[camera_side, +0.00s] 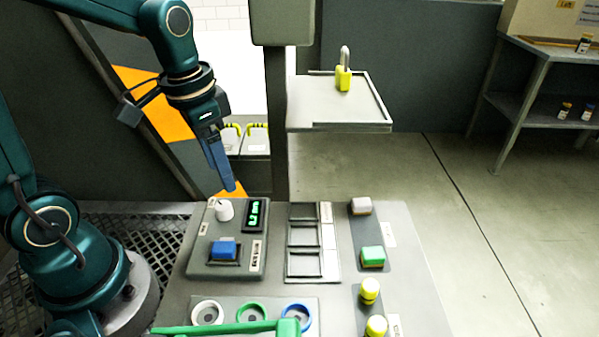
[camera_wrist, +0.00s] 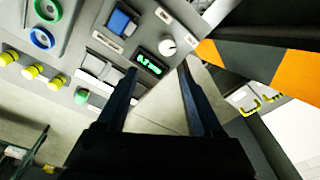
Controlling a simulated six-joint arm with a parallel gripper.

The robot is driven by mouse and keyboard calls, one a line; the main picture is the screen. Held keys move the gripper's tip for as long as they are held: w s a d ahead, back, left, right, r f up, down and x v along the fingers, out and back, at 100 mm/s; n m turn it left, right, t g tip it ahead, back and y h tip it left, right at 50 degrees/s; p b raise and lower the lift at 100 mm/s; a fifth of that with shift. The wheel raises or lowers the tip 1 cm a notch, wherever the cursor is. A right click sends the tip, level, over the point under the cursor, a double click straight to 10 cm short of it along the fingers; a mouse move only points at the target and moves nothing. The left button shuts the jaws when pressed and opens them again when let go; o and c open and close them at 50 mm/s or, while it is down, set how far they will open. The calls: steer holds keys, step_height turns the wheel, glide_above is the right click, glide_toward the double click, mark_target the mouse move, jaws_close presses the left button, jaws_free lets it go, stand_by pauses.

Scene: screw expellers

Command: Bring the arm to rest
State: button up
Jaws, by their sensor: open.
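My gripper (camera_side: 231,187) hangs above the back left of the control panel, near the white knob (camera_side: 224,210) and the small green-lit display (camera_side: 255,215). It points down and touches nothing that I can see. In the wrist view my gripper (camera_wrist: 157,65) shows two dark fingers spread apart with nothing between them. The display (camera_wrist: 146,64) and the knob (camera_wrist: 168,46) lie beyond the fingertips. A blue button (camera_side: 224,249) sits in front of the knob.
The panel (camera_side: 415,290) has empty square slots, white, green and yellow buttons, and coloured rings in front. A green bar (camera_side: 230,328) crosses the front edge. A grey shelf (camera_side: 340,117) with a yellow padlock (camera_side: 343,78) stands behind. Open floor lies to the right.

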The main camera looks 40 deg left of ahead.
steer(key=s+d+r+n+t, duration=0.2)
steer(key=s+d+r+t, duration=0.2)
steer(key=s, duration=0.3)
steer(key=shift+d+r, duration=0.15)
stand_by(0.9)
